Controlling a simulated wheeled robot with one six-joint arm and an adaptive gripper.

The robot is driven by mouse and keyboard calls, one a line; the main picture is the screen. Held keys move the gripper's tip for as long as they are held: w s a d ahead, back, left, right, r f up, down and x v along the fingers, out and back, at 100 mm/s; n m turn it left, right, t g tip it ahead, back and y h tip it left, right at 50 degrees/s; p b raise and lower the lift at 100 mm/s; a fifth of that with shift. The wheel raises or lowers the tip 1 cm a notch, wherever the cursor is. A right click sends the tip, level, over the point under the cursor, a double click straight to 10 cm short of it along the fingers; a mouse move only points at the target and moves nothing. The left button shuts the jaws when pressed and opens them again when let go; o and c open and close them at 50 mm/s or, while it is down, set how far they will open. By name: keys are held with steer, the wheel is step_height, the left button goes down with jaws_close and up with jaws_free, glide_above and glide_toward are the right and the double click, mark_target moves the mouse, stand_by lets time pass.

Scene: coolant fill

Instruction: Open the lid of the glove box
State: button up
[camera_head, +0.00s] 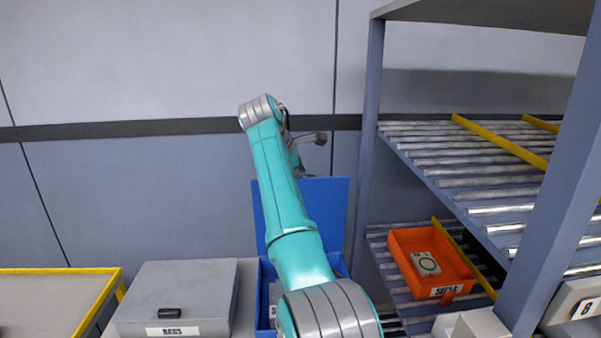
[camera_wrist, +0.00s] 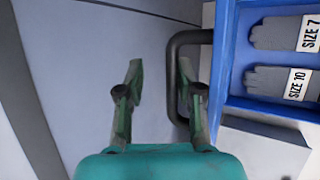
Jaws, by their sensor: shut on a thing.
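The blue glove box (camera_head: 265,290) stands in the middle of the head view, mostly hidden behind my arm. Its blue lid (camera_head: 335,205) stands upright at the back, so the box is open. In the wrist view the box's blue rim (camera_wrist: 226,70) is at the right, with grey gloves (camera_wrist: 280,32) inside labelled SIZE 7 and SIZE 10. A dark looped handle (camera_wrist: 173,75) sticks out from the rim side. In the head view my gripper is largely hidden behind the arm.
A grey lidded case (camera_head: 180,290) stands left of the glove box, and a yellow-edged tray (camera_head: 50,305) is further left. At the right, a roller rack (camera_head: 470,170) holds an orange bin (camera_head: 400,250). The wall is close behind.

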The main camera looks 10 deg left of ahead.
steer(key=shift+t, duration=0.3)
steer(key=v, duration=0.6)
steer(key=w+v, duration=0.1)
steer(key=v, duration=0.2)
steer(key=shift+a+r, duration=0.35)
steer(key=shift+r, duration=0.15)
steer(key=shift+v, duration=1.15)
steer(key=shift+d, duration=0.2)
